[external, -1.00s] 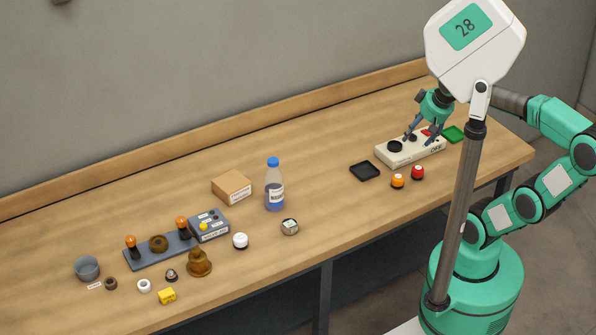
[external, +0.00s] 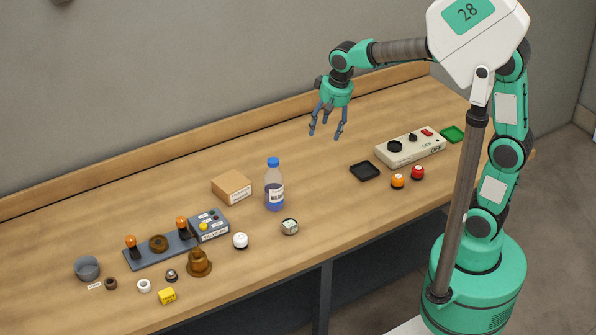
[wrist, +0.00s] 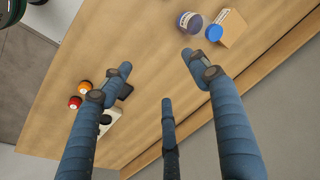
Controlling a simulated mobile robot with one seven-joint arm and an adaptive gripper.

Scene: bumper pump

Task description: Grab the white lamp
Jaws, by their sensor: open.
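The white lamp (external: 240,241) is a small domed piece standing on the wooden table in the external view, left of the middle. It stands to the right of a grey control box and left of a small grey device. My gripper (external: 325,132) hangs above the back part of the table, to the right of and farther back than the lamp, well apart from it. Its fingers are spread and empty, pointing down. The wrist view shows the open fingers (wrist: 158,78) over bare table. I do not see the white lamp in that view.
A blue-capped bottle (external: 274,186) and a cardboard box (external: 232,187) stand between my gripper and the lamp. A brown bell-shaped piece (external: 199,263) is left of the lamp. A black tray (external: 364,171), orange lamp (external: 398,181) and red lamp (external: 417,172) are at the right.

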